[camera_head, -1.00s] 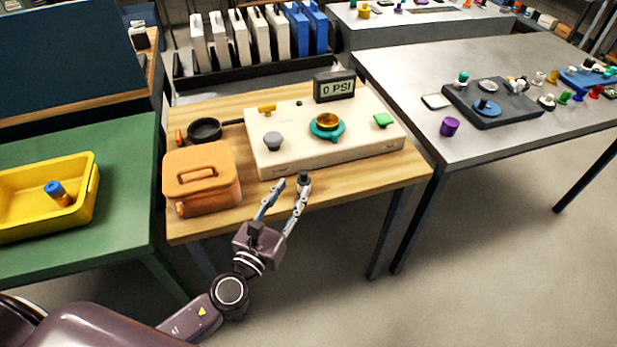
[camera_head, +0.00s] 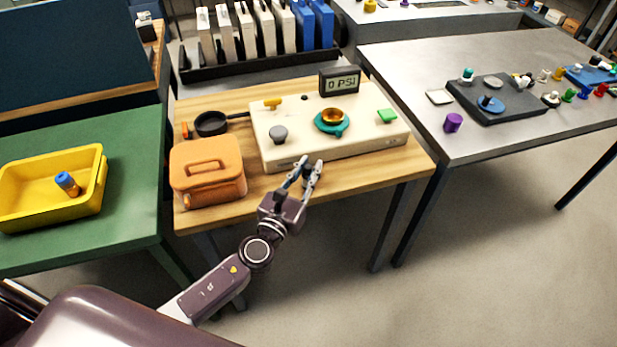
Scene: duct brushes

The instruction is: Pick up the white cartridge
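No single thing is clearly marked as the white cartridge. Several white upright slabs (camera_head: 246,31) stand in a dark rack (camera_head: 262,65) at the back, beside blue ones (camera_head: 298,26); they may be cartridges. A small cylinder with a blue top (camera_head: 67,183) leans in the yellow bin (camera_head: 50,212) at left. My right gripper is not in view.
The wooden table (camera_head: 345,180) holds an orange case (camera_head: 207,172), a black ring-shaped tool (camera_head: 210,123) and the cream device with a 0 PSI display (camera_head: 340,80). A metal table (camera_head: 480,147) at right carries a purple cylinder (camera_head: 453,122), a dark tray (camera_head: 510,112) and several small parts.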

